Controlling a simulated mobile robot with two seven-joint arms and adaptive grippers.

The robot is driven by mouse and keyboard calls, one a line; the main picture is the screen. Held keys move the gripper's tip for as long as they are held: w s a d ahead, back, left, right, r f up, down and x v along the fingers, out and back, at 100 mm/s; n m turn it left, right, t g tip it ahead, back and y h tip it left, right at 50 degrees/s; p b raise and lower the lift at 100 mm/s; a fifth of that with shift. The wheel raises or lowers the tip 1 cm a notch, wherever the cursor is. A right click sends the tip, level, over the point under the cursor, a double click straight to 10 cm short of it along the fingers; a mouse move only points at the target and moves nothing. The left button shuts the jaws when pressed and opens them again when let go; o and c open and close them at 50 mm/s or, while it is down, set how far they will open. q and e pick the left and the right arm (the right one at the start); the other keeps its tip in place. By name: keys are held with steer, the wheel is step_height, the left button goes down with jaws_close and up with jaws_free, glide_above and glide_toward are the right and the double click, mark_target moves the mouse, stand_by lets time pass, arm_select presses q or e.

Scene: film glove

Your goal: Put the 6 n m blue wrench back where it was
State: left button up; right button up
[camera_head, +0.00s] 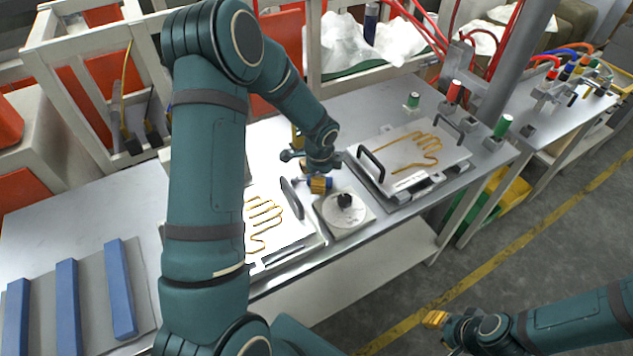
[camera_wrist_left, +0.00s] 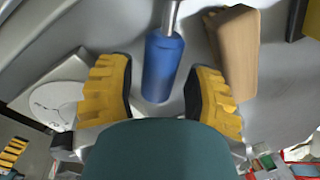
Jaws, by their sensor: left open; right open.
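The blue wrench (camera_wrist_left: 161,62), with a blue handle and a silver shaft running up out of the picture, shows in the left wrist view. Its handle lies between the two yellow fingers of my left gripper (camera_wrist_left: 163,78), which is open. A gap shows on the handle's left side; contact on the right is unclear. In the head view my left gripper (camera_head: 318,184) is low over the table beside the round dial, and only a bit of blue shows at its fingers. My right gripper (camera_head: 437,320) is open and empty over the floor, away from the table.
A tan block (camera_wrist_left: 237,58) lies close right of the handle in the left wrist view. A round dial plate (camera_head: 343,217) stands between two glove-outline plates, the right one (camera_head: 410,155) with black handles. Blue bars (camera_head: 68,305) lie on the left.

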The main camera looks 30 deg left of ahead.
arm_select(q)
steer(key=shift+a+f, duration=0.1)
steer(key=shift+f, duration=0.65)
jaws_close()
steer(key=shift+r, duration=0.1)
